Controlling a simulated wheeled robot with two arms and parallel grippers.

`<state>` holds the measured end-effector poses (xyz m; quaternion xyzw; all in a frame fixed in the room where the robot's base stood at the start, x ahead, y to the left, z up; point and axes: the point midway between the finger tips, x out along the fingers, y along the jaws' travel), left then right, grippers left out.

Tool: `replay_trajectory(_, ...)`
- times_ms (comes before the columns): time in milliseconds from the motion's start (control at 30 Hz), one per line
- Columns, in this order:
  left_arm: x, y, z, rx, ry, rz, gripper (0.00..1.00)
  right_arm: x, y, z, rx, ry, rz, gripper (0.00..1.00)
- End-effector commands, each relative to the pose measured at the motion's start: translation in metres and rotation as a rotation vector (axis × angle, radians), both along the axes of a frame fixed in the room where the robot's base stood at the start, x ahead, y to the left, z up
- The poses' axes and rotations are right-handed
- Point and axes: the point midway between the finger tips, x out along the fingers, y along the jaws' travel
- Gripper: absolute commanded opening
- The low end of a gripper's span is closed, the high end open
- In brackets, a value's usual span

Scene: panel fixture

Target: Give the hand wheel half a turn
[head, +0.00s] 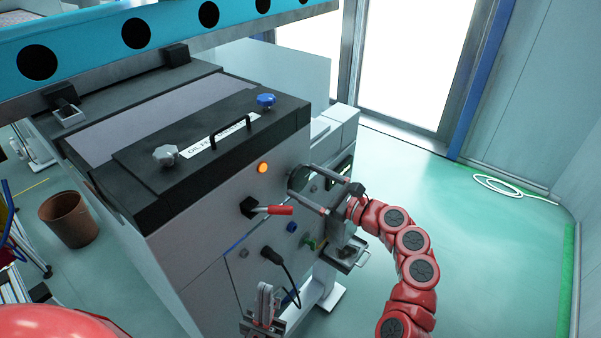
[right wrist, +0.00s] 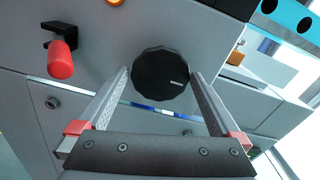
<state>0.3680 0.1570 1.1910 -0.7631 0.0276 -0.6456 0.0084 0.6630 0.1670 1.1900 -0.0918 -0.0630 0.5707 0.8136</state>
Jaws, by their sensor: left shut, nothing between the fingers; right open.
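The hand wheel (right wrist: 160,75) is a black, many-sided disc with a small light mark near its right edge, on the grey front panel. In the head view the wheel (head: 301,179) is partly hidden by my right gripper (head: 302,180). My right gripper also shows in the right wrist view (right wrist: 160,76), open, with one fingertip at each side of the wheel. I cannot tell whether they touch it. My left gripper (head: 265,288) is shut and empty, low in front of the panel, apart from the wheel.
A red-handled lever (head: 280,210) sticks out left of the wheel; it also shows in the right wrist view (right wrist: 61,60). An orange lamp (head: 263,168) is above. A black cable plug (head: 268,253) and blue knob (head: 292,227) are below. Open green floor lies right.

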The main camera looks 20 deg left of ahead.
Motion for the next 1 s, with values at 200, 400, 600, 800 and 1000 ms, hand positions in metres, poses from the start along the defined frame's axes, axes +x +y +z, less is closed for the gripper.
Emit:
replay_trajectory(200,0.0,0.0,0.005,0.0,0.0,0.0,0.0,0.007,0.021,0.002,0.002,-0.002,0.004,1.0)
replay_trajectory(400,0.0,0.0,0.006,0.0,0.0,0.0,0.0,0.01,0.025,0.001,0.002,-0.002,-0.002,1.0)
replay_trajectory(600,0.0,0.0,0.006,0.0,0.0,0.0,0.0,0.01,0.025,0.001,0.002,-0.002,-0.002,1.0)
replay_trajectory(800,0.0,0.0,0.006,0.0,0.0,0.0,0.0,0.01,0.025,0.001,0.002,-0.002,-0.002,0.66)
replay_trajectory(1000,0.0,0.0,0.006,0.0,0.0,0.0,0.0,0.01,0.025,0.001,0.002,-0.002,-0.002,0.37)
